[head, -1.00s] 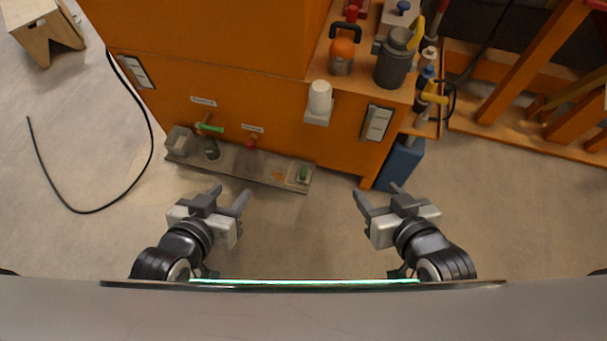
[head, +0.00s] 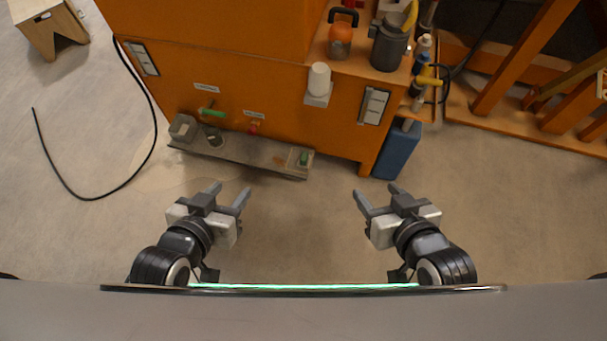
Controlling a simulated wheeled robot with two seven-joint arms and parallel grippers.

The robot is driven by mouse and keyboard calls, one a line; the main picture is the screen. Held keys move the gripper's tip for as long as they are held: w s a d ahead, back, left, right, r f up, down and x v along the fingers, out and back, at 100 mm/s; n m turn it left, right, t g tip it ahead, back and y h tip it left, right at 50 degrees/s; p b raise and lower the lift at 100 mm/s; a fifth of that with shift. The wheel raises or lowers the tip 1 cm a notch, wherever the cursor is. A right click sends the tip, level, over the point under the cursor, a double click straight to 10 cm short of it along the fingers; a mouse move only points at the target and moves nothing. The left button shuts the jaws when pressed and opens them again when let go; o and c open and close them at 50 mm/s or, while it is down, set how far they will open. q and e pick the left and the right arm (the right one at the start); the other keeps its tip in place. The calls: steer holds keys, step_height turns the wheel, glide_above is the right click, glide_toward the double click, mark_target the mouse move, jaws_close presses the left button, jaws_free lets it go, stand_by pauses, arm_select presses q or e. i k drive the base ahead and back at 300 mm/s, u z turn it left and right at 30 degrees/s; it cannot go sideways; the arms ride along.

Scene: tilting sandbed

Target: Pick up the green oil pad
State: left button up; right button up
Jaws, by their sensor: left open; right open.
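A small green pad (head: 304,158) sits in a small light holder at the right end of a low grey shelf (head: 250,154) on the front of the orange cabinet. I take it for the green oil pad. My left gripper (head: 226,190) is open and empty, below and to the left of the pad in the picture. My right gripper (head: 375,192) is open and empty, below and to the right of the pad. Neither gripper touches anything.
The orange cabinet (head: 230,65) stands ahead, with a green-handled valve (head: 211,112), a red knob (head: 253,129) and a white cup (head: 319,78) on its front. A blue canister (head: 397,150) stands at its right. A black cable (head: 88,197) lies on the left floor. Floor between my grippers is clear.

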mark_target(305, 161)
steer(key=k, duration=1)
steer(key=u, duration=0.7)
steer(key=i, duration=0.85)
steer(key=u, duration=0.65)
steer(key=i, duration=1.1)
steer(key=z, duration=1)
steer(key=i, duration=0.7)
steer(key=z, duration=0.65)
